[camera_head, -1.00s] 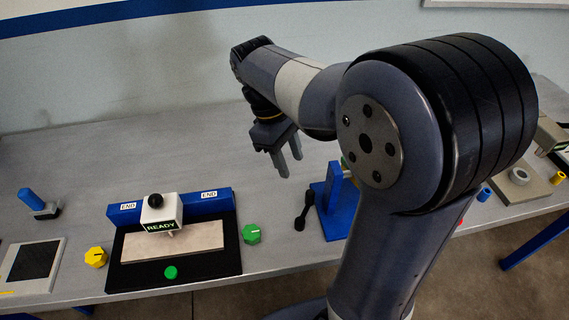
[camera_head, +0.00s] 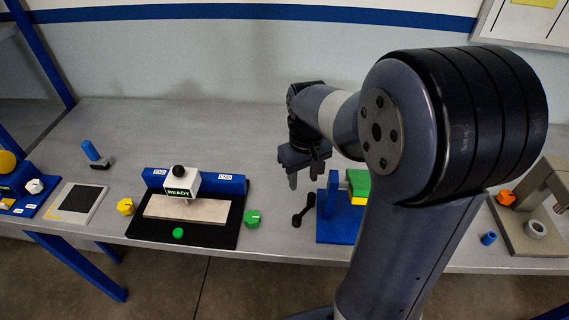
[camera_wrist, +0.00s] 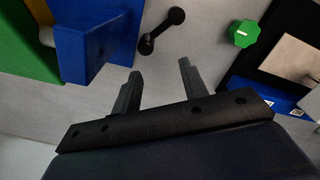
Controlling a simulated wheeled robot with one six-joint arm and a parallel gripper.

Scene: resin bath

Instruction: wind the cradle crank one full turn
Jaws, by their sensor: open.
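The crank (camera_head: 303,210) is a black bar with a rounded knob at each end, at the left side of the blue cradle stand (camera_head: 333,228). In the wrist view the crank (camera_wrist: 161,31) lies beyond the fingertips, close to the blue stand (camera_wrist: 88,48). My gripper (camera_head: 307,182) is open and empty, above the bench near the crank. In the wrist view my gripper (camera_wrist: 158,80) has its two fingers apart, with nothing between them. My arm hides part of the stand's right side in the head view.
A green block with yellow (camera_head: 358,184) sits at the stand. Left of the crank are a green knob (camera_head: 252,217) and a black-based fixture marked READY (camera_head: 180,230). A grey stand (camera_head: 530,235) and a blue ring (camera_head: 488,239) are at right. The bench behind is clear.

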